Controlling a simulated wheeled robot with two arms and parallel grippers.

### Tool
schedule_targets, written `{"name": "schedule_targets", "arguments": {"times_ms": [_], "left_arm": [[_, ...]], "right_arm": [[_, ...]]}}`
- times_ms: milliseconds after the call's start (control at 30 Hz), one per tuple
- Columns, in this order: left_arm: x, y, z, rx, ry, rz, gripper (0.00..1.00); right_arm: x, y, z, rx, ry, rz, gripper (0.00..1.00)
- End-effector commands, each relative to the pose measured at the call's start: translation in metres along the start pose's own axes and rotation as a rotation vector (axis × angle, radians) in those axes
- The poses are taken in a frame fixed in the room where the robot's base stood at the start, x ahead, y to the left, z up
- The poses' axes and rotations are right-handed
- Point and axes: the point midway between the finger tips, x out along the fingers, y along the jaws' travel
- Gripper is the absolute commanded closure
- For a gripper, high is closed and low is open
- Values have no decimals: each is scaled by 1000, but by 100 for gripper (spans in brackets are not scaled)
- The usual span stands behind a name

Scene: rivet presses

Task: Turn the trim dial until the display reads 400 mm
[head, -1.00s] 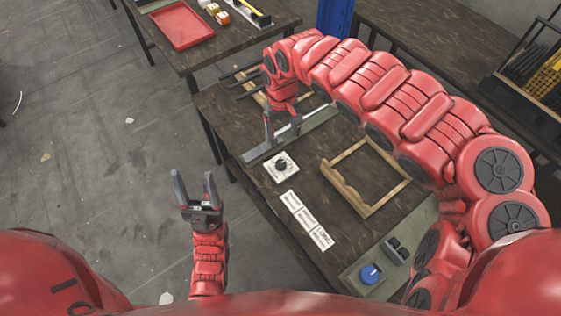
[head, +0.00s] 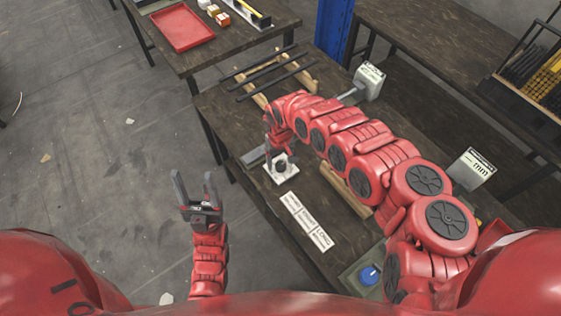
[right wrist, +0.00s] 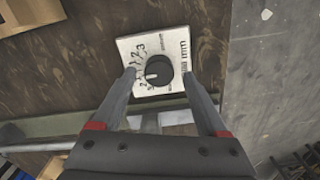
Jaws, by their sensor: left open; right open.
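The trim dial is a black knob (right wrist: 159,70) with a white pointer mark on a white plate (right wrist: 140,48) printed with numbers and "mm". In the head view the plate (head: 289,174) lies near the table's left edge. My right gripper (right wrist: 159,76) is open, with one finger on each side of the knob; I cannot tell whether they touch it. In the head view my right gripper (head: 281,158) is over the dial. A sign-like panel marked "mm" (head: 476,164) stands at the right; no reading is legible. My left gripper (head: 195,188) is open and empty over the floor.
White label cards (head: 306,220) lie on the dark table in front of the dial. A blue button (head: 369,274) sits at the table's near end. Another panel (head: 370,80) stands at the back. A red tray (head: 181,27) is on the far table. My right arm covers much of the worktop.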

Motion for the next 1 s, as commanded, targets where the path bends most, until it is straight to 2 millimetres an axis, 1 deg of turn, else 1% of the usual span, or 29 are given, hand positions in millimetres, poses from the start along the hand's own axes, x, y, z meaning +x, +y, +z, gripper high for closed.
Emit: {"name": "schedule_targets", "arguments": {"times_ms": [200,467,500,867,900,1000], "left_arm": [[1,0,0,0,0,0,41],[1,0,0,0,0,0,41],[1,0,0,0,0,0,41],[1,0,0,0,0,0,41],[1,0,0,0,0,0,41],[1,0,0,0,0,0,41]], "right_arm": [[10,1,2,2,-3,3,24],[10,2,1,1,-2,3,24],[10,2,1,1,-2,3,31],[10,2,1,1,-1,3,96],[10,2,1,1,-1,3,100],[10,2,1,1,-2,3,100]]}}
